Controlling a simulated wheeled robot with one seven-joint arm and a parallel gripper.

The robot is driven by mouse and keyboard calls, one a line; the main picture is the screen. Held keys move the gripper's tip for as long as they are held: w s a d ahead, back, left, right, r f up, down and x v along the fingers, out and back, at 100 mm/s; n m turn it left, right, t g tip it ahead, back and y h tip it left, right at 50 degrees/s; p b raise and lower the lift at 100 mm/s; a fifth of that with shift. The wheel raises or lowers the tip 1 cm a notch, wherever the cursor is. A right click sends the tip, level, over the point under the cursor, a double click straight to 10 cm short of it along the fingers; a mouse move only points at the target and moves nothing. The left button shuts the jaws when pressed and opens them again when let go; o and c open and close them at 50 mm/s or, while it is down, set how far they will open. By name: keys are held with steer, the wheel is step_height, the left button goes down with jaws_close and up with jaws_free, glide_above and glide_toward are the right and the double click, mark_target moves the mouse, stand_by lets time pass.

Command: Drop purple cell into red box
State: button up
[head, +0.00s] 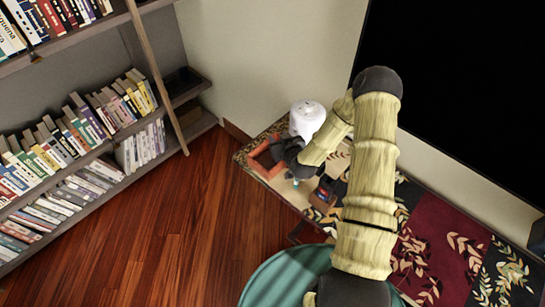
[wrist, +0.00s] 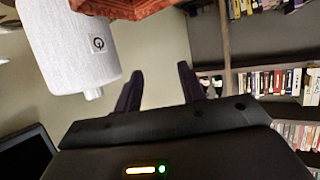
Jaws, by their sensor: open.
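My gripper (head: 286,154) is at the end of the bent arm, partly over the right side of the red box (head: 261,163) in the head view. In the wrist view my gripper (wrist: 160,84) has its two dark fingers spread, with only wall visible between them. The red box (wrist: 122,6) also shows at the top edge of the wrist view, beyond the fingers. I cannot make out the purple cell in either view. The arm and gripper hide part of the box and table.
A white cylinder (head: 307,119) stands behind the box. A small dark box with red (head: 323,196) is right of it on the patterned table cover (head: 435,235). A bookshelf (head: 105,160) fills the left. A black screen (head: 460,85) hangs behind. The wooden floor (head: 165,225) is clear.

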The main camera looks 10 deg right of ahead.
step_height(320, 180, up, 10)
steer(key=b, duration=0.1)
steer(key=shift+f, duration=0.25)
stand_by(0.8)
steer(key=shift+s+a, duration=0.1)
steer(key=s+r+g, duration=0.3)
steer(key=s, duration=0.6)
steer(key=s+r+m+g+h, duration=0.1)
steer(key=s+r+g, duration=0.2)
steer(key=s, duration=0.6)
steer(key=s+r+g+h+p, duration=0.1)
steer(key=s+r+g, duration=0.2)
steer(key=s, duration=0.6)
steer(key=shift+s+r+m+g, duration=0.2)
steer(key=shift+r+m+g, duration=0.2)
steer(key=shift+g, duration=0.4)
steer(key=shift+a, duration=0.1)
steer(key=shift+c, duration=0.4)
